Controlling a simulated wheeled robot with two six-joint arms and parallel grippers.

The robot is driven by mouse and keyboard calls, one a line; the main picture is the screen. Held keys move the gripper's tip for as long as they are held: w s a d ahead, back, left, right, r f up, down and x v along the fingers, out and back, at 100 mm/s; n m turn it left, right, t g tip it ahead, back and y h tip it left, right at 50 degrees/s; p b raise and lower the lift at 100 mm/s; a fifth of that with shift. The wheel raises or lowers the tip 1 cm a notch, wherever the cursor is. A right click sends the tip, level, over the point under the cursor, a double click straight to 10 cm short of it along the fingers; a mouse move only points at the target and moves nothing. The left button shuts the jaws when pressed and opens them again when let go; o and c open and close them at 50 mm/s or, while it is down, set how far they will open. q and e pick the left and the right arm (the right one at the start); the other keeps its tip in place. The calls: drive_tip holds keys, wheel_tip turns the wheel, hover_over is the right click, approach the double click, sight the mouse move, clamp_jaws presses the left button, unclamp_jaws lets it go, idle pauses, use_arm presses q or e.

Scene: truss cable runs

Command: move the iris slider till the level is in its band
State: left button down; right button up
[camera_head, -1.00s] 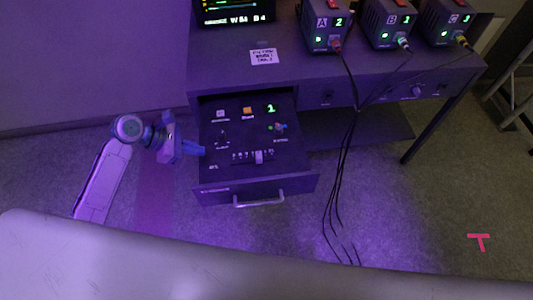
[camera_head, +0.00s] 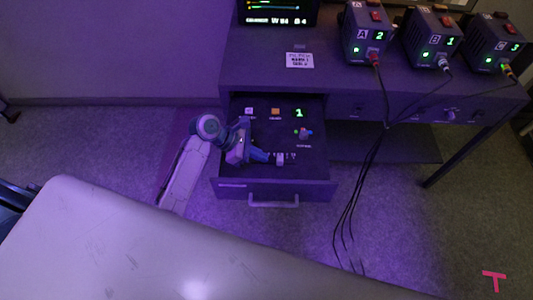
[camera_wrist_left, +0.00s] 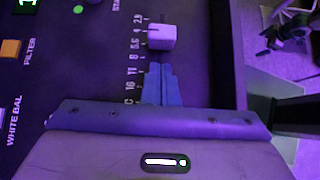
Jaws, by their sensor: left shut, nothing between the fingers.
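The iris slider's pale block-shaped knob (camera_head: 280,159) stands on the control panel in the open drawer (camera_head: 275,188). In the left wrist view the knob (camera_wrist_left: 162,37) sits near the 4 and 2.8 end of its printed scale. My left gripper (camera_head: 266,157) is shut and empty, low over the panel on the knob's left in the head view. In the left wrist view its fingertips (camera_wrist_left: 158,68) are right at the knob's near side; I cannot tell whether they touch. The level screen (camera_head: 278,12) is cut off at the top, with small coloured bars. My right gripper is not in view.
The panel also has an orange button (camera_head: 276,112), a white button (camera_head: 249,112) and a small toggle or knob (camera_head: 304,133). Boxes A (camera_head: 368,35), B (camera_head: 432,40) and C (camera_head: 495,45) stand on the desk; their black cables (camera_head: 362,190) hang right of the drawer.

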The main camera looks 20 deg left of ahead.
sight(280, 159)
use_arm(q)
drive_tip(key=shift+w+d, duration=0.2)
drive_tip(key=shift+d, duration=0.8)
drive_tip(key=shift+w+d+r+p, duration=0.1)
drive_tip(key=shift+r+p, duration=0.05)
drive_tip(key=shift+p, duration=0.4)
drive_tip(key=shift+w+d+r+p, duration=0.15)
drive_tip(key=shift+d+p, duration=0.2)
drive_tip(key=shift+p, duration=0.5)
drive_tip(key=shift+d+p, duration=0.2)
drive_tip(key=shift+p, duration=0.2)
drive_tip(key=shift+d+f, duration=0.1)
drive_tip(key=shift+f, duration=0.2)
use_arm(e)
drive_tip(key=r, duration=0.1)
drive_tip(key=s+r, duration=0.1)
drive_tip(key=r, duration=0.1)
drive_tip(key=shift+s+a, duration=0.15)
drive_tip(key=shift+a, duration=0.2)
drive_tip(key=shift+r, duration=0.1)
